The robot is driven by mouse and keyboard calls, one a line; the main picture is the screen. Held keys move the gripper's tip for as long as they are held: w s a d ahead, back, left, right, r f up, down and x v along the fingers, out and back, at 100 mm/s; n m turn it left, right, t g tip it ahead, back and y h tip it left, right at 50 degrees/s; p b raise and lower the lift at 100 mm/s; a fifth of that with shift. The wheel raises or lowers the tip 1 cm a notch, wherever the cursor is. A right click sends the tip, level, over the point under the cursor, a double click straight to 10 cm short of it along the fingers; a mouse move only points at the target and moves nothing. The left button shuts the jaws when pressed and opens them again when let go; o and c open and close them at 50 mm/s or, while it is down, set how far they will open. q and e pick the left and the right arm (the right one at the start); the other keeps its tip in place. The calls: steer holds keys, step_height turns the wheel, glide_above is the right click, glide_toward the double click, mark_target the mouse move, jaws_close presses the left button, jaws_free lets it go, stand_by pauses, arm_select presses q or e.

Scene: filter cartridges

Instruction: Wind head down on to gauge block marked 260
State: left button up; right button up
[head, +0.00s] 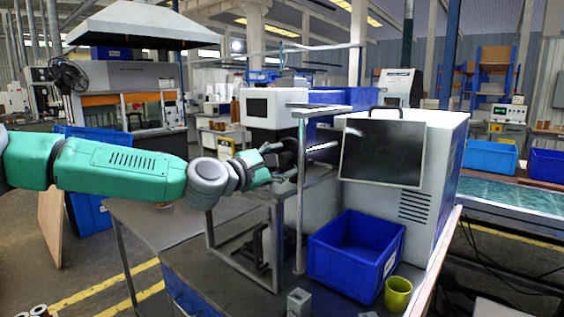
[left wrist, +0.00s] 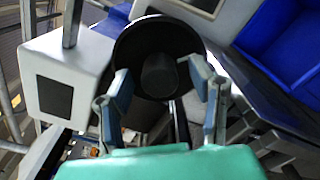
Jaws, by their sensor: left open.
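My left gripper (head: 278,160) reaches in from the left at a black round handwheel on the metal frame (head: 301,200). In the left wrist view the handwheel (left wrist: 158,42) has a dark hub in its middle. The open fingers of my left gripper (left wrist: 164,88) stand to either side of the hub, over the wheel; I cannot tell whether they touch it. A small grey block (head: 299,302) stands on the bench at the front; no marking on it is readable, so I cannot tell whether it is the gauge block. My right gripper is not in view.
A blue bin (head: 357,257) and a yellow-green cup (head: 398,294) stand right of the frame. A grey cabinet with a dark screen (head: 382,153) rises behind them. A white box with a small screen (head: 270,108) is behind the wheel. The bench left of the frame is clear.

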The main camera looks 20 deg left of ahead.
arm_select(q)
jaws_close()
